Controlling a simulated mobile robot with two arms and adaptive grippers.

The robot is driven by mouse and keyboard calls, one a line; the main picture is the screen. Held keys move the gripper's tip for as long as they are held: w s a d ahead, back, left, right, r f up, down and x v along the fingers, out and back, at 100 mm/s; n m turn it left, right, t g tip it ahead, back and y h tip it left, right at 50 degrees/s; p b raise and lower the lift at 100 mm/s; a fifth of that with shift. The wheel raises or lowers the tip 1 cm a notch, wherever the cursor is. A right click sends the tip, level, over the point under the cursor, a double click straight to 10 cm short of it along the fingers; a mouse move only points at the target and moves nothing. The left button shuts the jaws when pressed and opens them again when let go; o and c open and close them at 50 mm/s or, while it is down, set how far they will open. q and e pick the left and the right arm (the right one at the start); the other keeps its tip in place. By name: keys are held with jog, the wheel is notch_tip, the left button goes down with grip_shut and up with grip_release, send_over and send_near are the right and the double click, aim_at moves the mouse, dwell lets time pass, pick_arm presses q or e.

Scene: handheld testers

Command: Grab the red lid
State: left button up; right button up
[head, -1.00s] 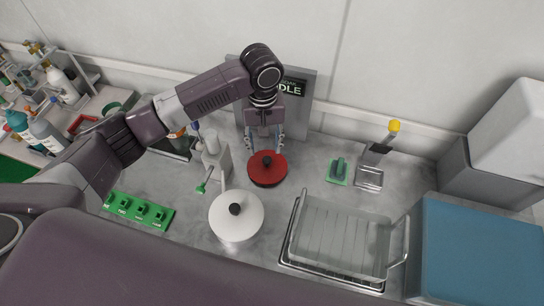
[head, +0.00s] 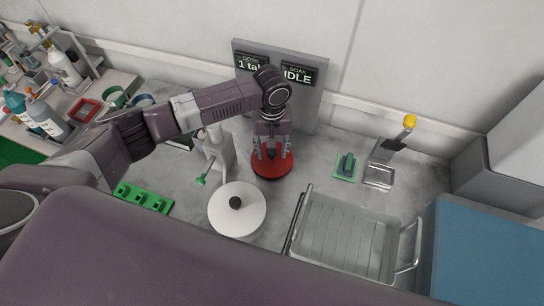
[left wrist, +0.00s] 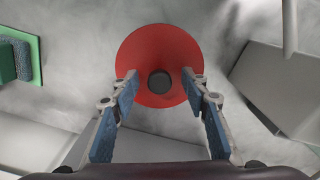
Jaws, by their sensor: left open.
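The red lid (head: 262,168) is a round disc with a black knob, on the grey counter; it also shows in the left wrist view (left wrist: 160,50). My left gripper (head: 272,152) comes down over the lid from behind, its fingers hiding part of the lid and knob in the head view. In the left wrist view the gripper (left wrist: 160,88) is open, with a blue-padded finger on either side of the black knob (left wrist: 159,82). The fingers stand apart from the knob; I cannot tell their exact height above the lid. My right gripper is not in view.
A white lid with a black knob (head: 237,210) is in front of the red lid. A clear tray (head: 345,235) with metal handles is at right front. A green pad with a block (head: 347,167) lies to the right. A grey dispenser (head: 213,150) stands close left. A display panel (head: 306,100) stands behind.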

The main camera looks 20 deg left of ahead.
pick_arm(q)
jog(key=shift+f, duration=0.55)
grip_shut()
jog(key=shift+r, duration=0.1)
